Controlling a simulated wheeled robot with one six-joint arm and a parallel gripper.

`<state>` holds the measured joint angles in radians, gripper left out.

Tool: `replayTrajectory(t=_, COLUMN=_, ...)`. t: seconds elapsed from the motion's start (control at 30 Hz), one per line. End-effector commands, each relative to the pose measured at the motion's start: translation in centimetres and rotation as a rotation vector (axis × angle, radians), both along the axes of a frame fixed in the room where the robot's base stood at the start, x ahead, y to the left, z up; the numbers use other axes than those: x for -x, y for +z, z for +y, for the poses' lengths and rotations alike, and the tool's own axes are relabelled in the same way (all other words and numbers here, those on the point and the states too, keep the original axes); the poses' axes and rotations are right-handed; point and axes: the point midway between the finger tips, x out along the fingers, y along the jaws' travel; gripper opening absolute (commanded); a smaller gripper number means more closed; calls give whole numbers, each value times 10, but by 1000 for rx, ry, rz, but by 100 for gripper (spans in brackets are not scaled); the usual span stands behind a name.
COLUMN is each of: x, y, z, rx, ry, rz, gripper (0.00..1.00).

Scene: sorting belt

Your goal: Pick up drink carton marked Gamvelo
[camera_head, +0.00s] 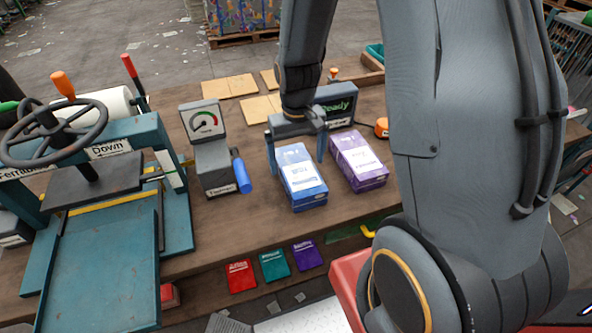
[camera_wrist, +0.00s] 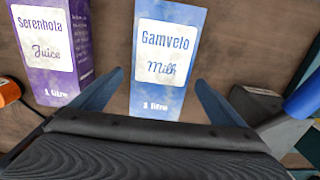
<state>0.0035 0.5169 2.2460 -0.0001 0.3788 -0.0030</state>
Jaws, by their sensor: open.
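The blue drink carton marked Gamvelo Milk (camera_wrist: 166,87) lies flat on the brown table in the wrist view. It also shows in the head view (camera_head: 309,199). My gripper (camera_wrist: 158,82) is open, with one finger on each side of the carton's lower end in the wrist view. In the head view my gripper (camera_head: 296,152) is at the carton's far end. I cannot tell whether the fingers touch it. A purple carton marked Serenhola Juice (camera_wrist: 75,78) lies beside it, to its left in the wrist view and to its right in the head view (camera_head: 370,184).
A grey dial device (camera_head: 207,140) with a blue handle (camera_head: 241,176) stands left of the carton. A teal press with a wheel (camera_head: 60,130) fills the left. Red, teal and purple cards (camera_head: 275,265) are along the front edge.

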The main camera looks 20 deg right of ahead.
Motion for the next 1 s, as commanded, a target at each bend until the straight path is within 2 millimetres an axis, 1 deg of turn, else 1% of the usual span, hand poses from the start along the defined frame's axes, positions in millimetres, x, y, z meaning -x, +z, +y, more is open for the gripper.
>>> replayTrajectory(t=0.3, x=2, y=-35, z=0, rx=0, ry=1, rz=3, gripper=94)
replayTrajectory(t=0.4, x=2, y=-42, z=0, rx=0, ry=1, rz=2, gripper=94)
replayTrajectory(t=0.5, x=2, y=-45, z=0, rx=0, ry=1, rz=0, gripper=94)
replayTrajectory(t=0.73, x=1, y=-46, z=0, rx=0, ry=1, rz=-1, gripper=94)
replayTrajectory(t=0.87, x=1, y=-46, z=0, rx=0, ry=1, rz=0, gripper=72)
replayTrajectory(t=0.9, x=1, y=-46, z=0, rx=0, ry=1, rz=0, gripper=65)
replayTrajectory(t=1.0, x=1, y=-46, z=0, rx=0, ry=1, rz=0, gripper=50)
